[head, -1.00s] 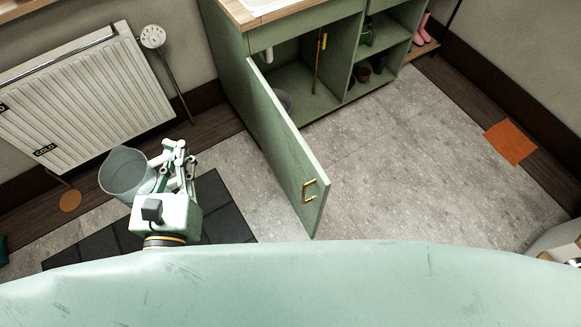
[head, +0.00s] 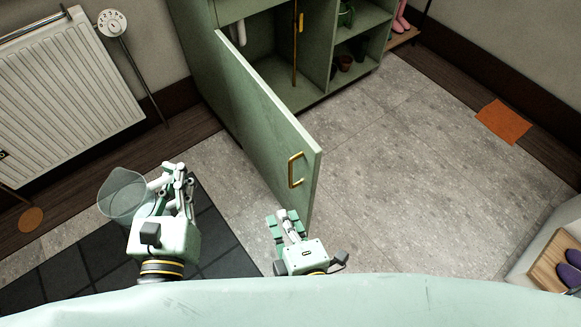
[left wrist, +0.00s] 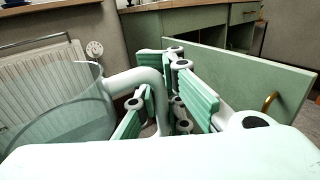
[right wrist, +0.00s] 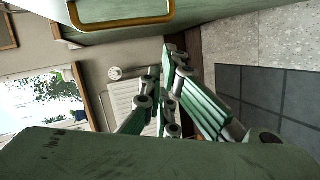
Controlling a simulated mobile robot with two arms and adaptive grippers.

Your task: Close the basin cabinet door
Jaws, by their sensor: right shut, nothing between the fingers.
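The green basin cabinet door (head: 255,115) stands wide open, swung out from its left side. Its brass handle (head: 296,170) is near the free edge and also shows at the top of the right wrist view (right wrist: 122,22). My right gripper (head: 288,215) is shut and empty, close to the door's free end on the handle side; I cannot tell whether it touches. My left gripper (head: 177,172) is shut on the pale handle of a clear jug (head: 124,193), left of the door. The jug also shows in the left wrist view (left wrist: 60,105).
The cabinet (head: 200,60) holds a white drain pipe and an upright yellow-handled stick (head: 296,50); pots sit on its right shelves. A radiator (head: 65,90) is at left. A dark mat (head: 70,270) lies in front.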

